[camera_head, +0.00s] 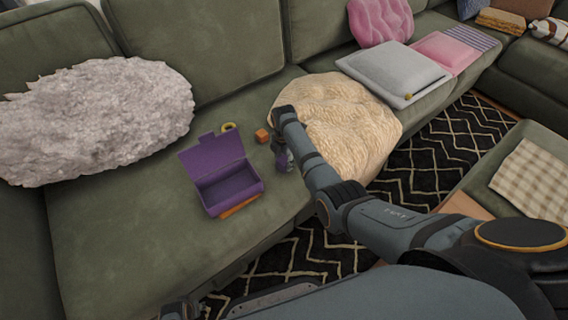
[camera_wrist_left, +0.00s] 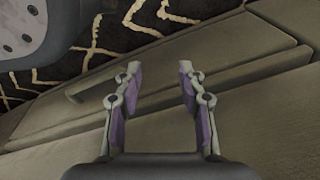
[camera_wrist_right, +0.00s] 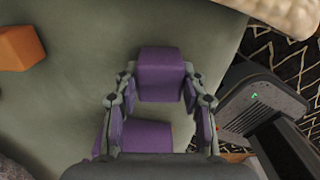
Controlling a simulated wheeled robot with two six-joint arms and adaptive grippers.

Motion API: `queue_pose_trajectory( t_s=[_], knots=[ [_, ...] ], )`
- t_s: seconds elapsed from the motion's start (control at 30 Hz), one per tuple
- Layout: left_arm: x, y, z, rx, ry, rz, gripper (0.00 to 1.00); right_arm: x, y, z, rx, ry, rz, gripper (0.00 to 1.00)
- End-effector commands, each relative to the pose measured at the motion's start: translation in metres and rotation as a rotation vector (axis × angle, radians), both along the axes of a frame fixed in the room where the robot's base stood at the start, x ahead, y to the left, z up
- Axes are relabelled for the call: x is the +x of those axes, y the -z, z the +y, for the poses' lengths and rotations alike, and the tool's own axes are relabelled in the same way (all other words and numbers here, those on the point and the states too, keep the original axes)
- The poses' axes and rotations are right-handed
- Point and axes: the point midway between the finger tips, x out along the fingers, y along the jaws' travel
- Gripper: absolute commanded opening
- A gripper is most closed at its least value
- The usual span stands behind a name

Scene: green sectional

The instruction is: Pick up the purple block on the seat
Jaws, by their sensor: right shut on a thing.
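The purple block (camera_wrist_right: 160,72) is between the fingertips of my right gripper (camera_wrist_right: 160,88), which is shut on it. In the head view the right gripper (camera_head: 283,158) is low over the seat, right of the open purple box (camera_head: 231,188); the arm partly hides it there. I cannot tell whether the block touches the seat. In the right wrist view a purple surface, likely the box (camera_wrist_right: 150,135), shows behind the fingers. My left gripper (camera_wrist_left: 160,85) is open and empty above the front of the sofa.
An orange block (camera_head: 262,135) and a small yellow ring (camera_head: 228,127) lie on the green seat (camera_head: 120,235). An orange piece (camera_head: 238,206) is at the box's front. A cream cushion (camera_head: 340,120) is close to the right gripper. A fluffy grey cushion (camera_head: 95,115) is at left.

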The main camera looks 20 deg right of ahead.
Motion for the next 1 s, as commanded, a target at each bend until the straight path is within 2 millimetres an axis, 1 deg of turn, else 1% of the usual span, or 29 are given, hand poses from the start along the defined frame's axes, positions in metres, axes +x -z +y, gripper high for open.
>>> queue_pose_trajectory(
  t_s=[0.17, 0.23, 0.27, 0.37, 0.4, 0.5, 0.6, 0.7, 0.8, 1.0],
  knots=[
    [0.0, -0.001, 0.0, 0.0, 0.0, -0.001, 0.4, 0.0, -0.001, 0.0, 0.0, 0.0, 0.0, 0.1],
    [0.0, -0.002, 0.0, 0.001, 0.001, -0.004, 0.4, 0.0, -0.006, 0.0, 0.0, 0.0, -0.001, 0.1],
    [-0.003, 0.001, 0.001, 0.002, 0.001, -0.003, 0.4, 0.001, -0.011, 0.0, 0.0, 0.0, -0.002, 0.1],
    [-0.021, 0.01, 0.005, 0.007, 0.002, 0.006, 0.4, 0.001, -0.031, 0.0, 0.0, 0.0, -0.003, 0.1],
    [-0.026, 0.011, 0.006, 0.007, 0.002, 0.006, 0.4, 0.001, -0.042, 0.0, 0.0, 0.0, -0.005, 0.1],
    [-0.038, 0.015, 0.007, 0.008, 0.0, 0.01, 0.4, 0.001, -0.065, 0.0, 0.001, 0.0, -0.004, 0.1],
    [-0.049, 0.018, 0.007, 0.008, 0.0, 0.014, 0.4, 0.001, -0.084, 0.0, 0.0, 0.0, -0.003, 0.1],
    [-0.055, 0.02, 0.008, 0.009, 0.001, 0.015, 0.4, 0.001, -0.095, 0.0, 0.0, 0.0, -0.002, 0.1],
    [-0.058, 0.022, 0.008, 0.009, 0.001, 0.017, 0.4, 0.0, -0.1, 0.0, 0.0, 0.0, 0.0, 0.1],
    [-0.058, 0.023, 0.008, 0.009, 0.0, 0.017, 0.4, 0.0, -0.1, 0.0, 0.0, 0.0, 0.0, 0.1]
  ],
)
